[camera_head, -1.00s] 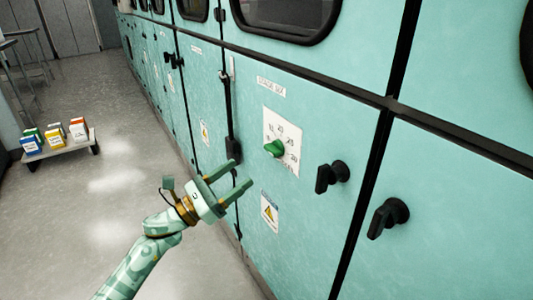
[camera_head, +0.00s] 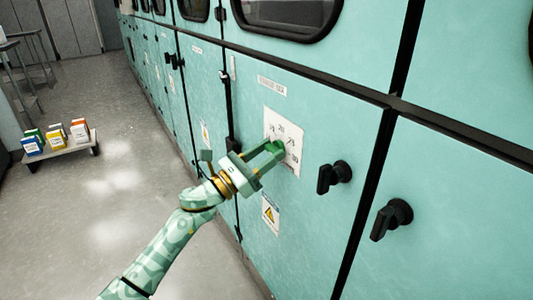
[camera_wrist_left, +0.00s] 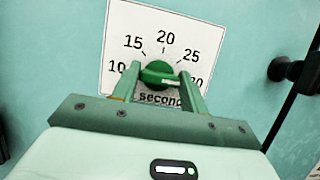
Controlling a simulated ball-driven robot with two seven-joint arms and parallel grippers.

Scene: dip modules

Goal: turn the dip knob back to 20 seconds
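The green dip knob (camera_head: 276,147) sits on a white dial plate (camera_head: 290,128) on the teal cabinet front. In the left wrist view the knob (camera_wrist_left: 158,75) has a bar grip with a white mark on its right end, pointing right and slightly down, below the 25, toward the partly hidden last number. The dial (camera_wrist_left: 166,22) reads 10, 15, 20, 25 and "seconds". My left gripper (camera_head: 272,156) is at the knob, its fingers apart. In the wrist view the fingertips (camera_wrist_left: 159,70) stand on either side of the knob, with no clear grip on it. My right gripper is not in view.
Two black handles (camera_head: 333,177) (camera_head: 391,219) stick out from the cabinet to the right of the dial. A yellow warning label (camera_head: 270,213) is below it. A low trolley (camera_head: 62,147) with several coloured boxes stands far left.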

